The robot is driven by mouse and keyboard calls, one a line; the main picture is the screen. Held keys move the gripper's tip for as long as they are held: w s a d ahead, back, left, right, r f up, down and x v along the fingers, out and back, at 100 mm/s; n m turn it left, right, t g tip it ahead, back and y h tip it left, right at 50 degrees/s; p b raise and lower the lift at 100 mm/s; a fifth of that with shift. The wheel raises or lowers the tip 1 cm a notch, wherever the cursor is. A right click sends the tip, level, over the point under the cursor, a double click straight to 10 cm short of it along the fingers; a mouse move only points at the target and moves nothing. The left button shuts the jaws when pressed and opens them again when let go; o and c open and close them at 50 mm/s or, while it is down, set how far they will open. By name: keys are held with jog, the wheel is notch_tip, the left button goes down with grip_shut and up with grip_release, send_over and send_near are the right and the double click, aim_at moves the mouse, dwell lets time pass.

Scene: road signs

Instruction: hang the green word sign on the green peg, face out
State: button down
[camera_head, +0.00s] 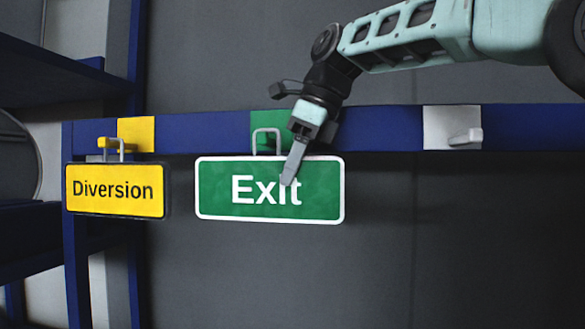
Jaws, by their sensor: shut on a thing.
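The green word sign (232,208) reads "Exit", with a white border. It hangs upright with its face out, and a grey wire loop (266,131) rises from its top edge. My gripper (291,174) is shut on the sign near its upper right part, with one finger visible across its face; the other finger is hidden. The green patch (283,119) on the blue rail is directly behind the loop. The green peg itself is not clearly visible, so I cannot tell whether the loop is around it.
A yellow "Diversion" sign (112,203) hangs by its loop at the yellow patch (140,132) on the left. A white peg (466,137) on a white patch (438,120) at the right is empty. The blue rail (385,128) runs across; open space lies below it.

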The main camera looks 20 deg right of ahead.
jog(key=shift+f, duration=0.4)
jog(key=c, duration=1.3)
grip_release()
jog(key=p+v, duration=0.1)
jog(key=v, duration=1.6)
jog(key=shift+s+r+p, duration=0.1)
jog(key=shift+r+p, duration=0.15)
jog(key=shift+p, duration=0.1)
